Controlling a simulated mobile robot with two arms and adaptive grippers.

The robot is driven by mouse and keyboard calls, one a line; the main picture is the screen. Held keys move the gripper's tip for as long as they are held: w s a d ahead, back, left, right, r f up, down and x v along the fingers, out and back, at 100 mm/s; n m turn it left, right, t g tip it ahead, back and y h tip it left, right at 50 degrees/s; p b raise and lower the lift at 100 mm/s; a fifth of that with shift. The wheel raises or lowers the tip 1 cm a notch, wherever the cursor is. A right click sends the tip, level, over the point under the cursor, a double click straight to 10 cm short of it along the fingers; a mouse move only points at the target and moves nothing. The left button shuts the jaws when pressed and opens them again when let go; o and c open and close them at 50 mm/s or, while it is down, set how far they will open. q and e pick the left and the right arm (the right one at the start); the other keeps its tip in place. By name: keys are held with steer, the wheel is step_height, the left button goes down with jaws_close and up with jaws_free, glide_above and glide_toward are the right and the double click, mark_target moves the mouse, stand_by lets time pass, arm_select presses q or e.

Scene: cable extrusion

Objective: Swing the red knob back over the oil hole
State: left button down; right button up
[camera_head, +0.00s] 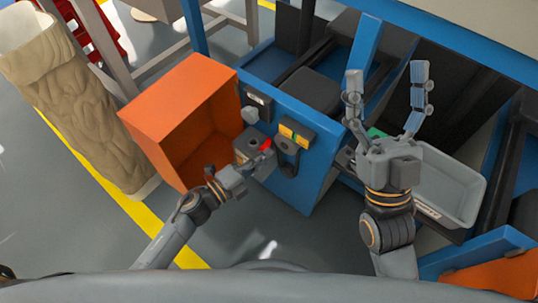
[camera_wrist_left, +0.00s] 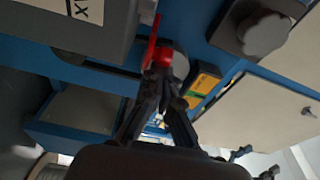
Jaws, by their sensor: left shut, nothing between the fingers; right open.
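The red knob (camera_head: 266,144) shows in the head view on the grey fitting at the front of the blue machine. In the left wrist view the red knob (camera_wrist_left: 156,50) is right at the tips of my left gripper (camera_wrist_left: 162,72). My left gripper (camera_head: 258,157) is shut with nothing between its fingers, close beside the knob; whether it touches cannot be told. A dark round opening (camera_head: 252,143) shows just left of the knob; I cannot tell for sure that it is the oil hole. My right gripper (camera_head: 386,95) is open and empty, fingers raised, over the machine's right side.
An orange open box (camera_head: 180,115) stands left of the fitting. A grey tray (camera_head: 452,185) lies right of my right gripper. A yellow-marked block (camera_head: 295,133) and a dark hook-shaped part (camera_head: 287,158) sit right of the knob. Grey floor lies open in front.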

mark_target(261, 147)
arm_select(q)
steer(key=shift+w+a+m+g+h, duration=0.15)
steer(key=shift+a+m+g+h, duration=0.3)
steer(key=shift+m+g, duration=0.2)
steer(key=shift+w+a+p, duration=0.2)
steer(key=shift+w+a, duration=0.05)
steer(key=shift+a, duration=0.35)
steer(key=shift+w+a+p, duration=0.15)
steer(key=shift+w+a, duration=0.05)
steer(key=shift+a, duration=0.35)
arm_select(e)
steer(key=shift+w+a+f+g+h, duration=0.2)
steer(key=shift+w+f+g+h, duration=0.3)
steer(key=shift+w+f+g, duration=0.7)
steer(key=shift+w+f, duration=0.1)
steer(key=shift+w, duration=0.15)
arm_select(q)
step_height(261, 147, up, 10)
